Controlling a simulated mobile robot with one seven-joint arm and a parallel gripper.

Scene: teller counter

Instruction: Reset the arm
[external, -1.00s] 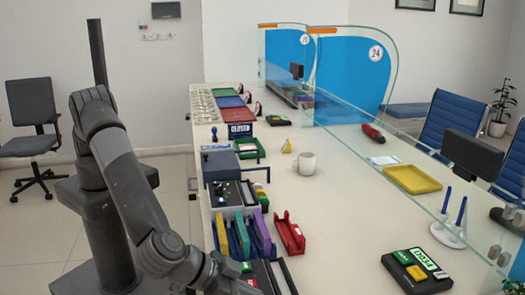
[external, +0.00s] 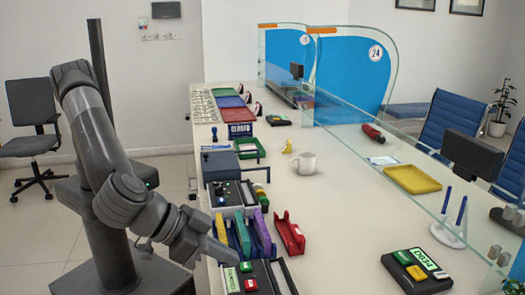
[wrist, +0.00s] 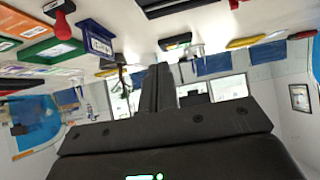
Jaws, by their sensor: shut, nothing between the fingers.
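My gripper (external: 230,256) is in the lower middle of the external view, at the near left end of the counter (external: 345,215). It points to the right, close to the card holders and a black keypad box. In the wrist view my gripper (wrist: 158,88) shows as two dark fingers pressed together, with nothing between them. My arm rises from its base on the left and bends down to the gripper.
Blue, green and purple holders (external: 243,235), a red holder (external: 289,234) and a black keypad box (external: 262,277) lie near the gripper. A white mug (external: 305,163) stands mid-counter. A glass screen (external: 420,160) runs along the right.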

